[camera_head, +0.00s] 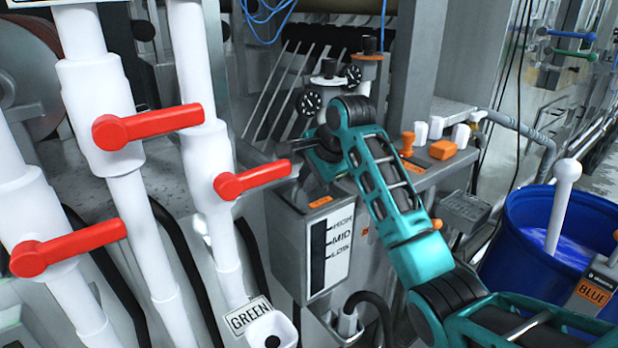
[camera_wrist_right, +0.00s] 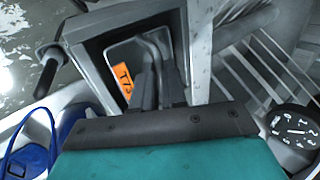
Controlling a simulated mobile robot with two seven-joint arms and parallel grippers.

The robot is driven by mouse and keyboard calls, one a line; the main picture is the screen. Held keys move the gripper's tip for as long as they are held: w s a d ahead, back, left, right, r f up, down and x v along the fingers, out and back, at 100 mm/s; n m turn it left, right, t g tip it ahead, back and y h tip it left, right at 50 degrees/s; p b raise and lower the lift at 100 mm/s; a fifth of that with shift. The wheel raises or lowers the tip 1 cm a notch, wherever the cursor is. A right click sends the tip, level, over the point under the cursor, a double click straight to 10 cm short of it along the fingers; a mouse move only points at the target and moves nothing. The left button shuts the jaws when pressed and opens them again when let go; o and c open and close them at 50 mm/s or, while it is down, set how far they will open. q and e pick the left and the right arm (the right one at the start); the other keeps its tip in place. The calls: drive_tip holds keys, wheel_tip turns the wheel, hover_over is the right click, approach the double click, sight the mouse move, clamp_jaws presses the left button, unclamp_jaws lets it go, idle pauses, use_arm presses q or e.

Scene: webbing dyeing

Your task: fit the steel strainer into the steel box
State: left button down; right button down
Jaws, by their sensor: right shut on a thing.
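The steel box (camera_head: 288,240) is a grey box with a HIGH, MID and LOW level scale on its front, in the middle of the head view. My right gripper (camera_head: 306,158) is at its top opening and points down into it. In the right wrist view the fingers (camera_wrist_right: 158,75) are closed together inside the dark-rimmed opening. They are shut on the steel strainer (camera_wrist_right: 120,52), whose grey surface shows partly beside an orange T73 label. Most of the strainer is hidden by the box and my gripper, so its seating depth cannot be told. My left gripper is out of view.
White pipes with red lever handles (camera_head: 255,180) stand close on the left. Valves with round dials (camera_head: 310,102) stand behind the box. A blue barrel (camera_head: 525,240) with a white stirring rod stands at the right. A GREEN-labelled spout (camera_head: 270,328) is below.

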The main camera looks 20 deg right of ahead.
drive_tip(key=c, duration=1.2)
unclamp_jaws()
drive_tip(key=v, duration=1.2)
drive_tip(key=shift+a+r, duration=0.1)
